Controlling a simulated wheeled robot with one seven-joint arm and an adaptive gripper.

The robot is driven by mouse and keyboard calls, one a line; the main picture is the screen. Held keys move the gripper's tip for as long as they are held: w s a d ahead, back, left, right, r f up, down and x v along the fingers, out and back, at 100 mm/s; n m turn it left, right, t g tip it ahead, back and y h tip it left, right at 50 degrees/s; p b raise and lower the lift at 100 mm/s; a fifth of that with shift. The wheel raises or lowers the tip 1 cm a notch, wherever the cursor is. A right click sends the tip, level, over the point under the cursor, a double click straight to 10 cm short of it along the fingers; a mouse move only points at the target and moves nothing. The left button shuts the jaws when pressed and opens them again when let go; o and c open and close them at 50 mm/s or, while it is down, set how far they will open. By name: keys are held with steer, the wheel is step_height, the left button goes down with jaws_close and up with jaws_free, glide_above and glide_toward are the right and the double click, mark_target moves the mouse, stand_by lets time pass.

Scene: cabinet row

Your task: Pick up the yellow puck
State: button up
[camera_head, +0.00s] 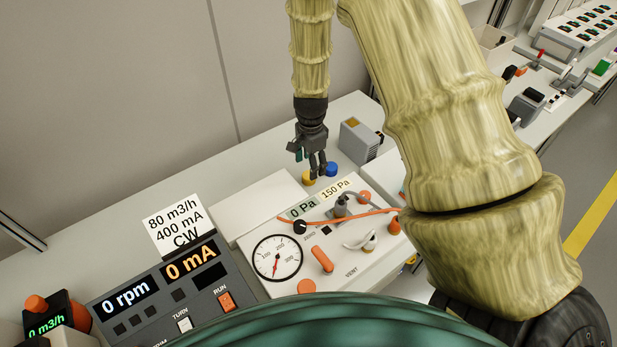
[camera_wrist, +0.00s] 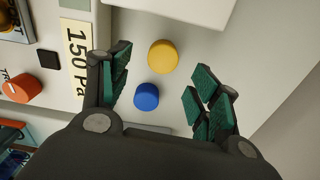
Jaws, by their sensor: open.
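The yellow puck (camera_wrist: 163,56) lies on the light grey worktop, just beyond my fingertips in the wrist view. In the head view the yellow puck (camera_head: 308,178) is partly hidden behind my fingers. A blue puck (camera_wrist: 147,96) lies close beside it and shows between my fingers in the wrist view; it also shows in the head view (camera_head: 331,169). My gripper (camera_wrist: 160,85) is open and empty, pointing down over the pucks. In the head view my gripper (camera_head: 316,172) hangs above the worktop, and its exact height over the pucks is hard to tell.
A gauge panel (camera_head: 350,262) with knobs, an orange cable and a "150 Pa" label stands in front of the pucks. A grey box (camera_head: 360,142) stands behind them to the right. A motor display unit (camera_head: 165,290) is at the front left. The wall (camera_head: 120,90) rises behind.

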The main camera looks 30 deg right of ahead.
steer(key=shift+w+a+f+p, duration=0.15)
steer(key=shift+f+p, duration=0.75)
steer(key=shift+f, duration=1.65)
steer(key=c, duration=1.1)
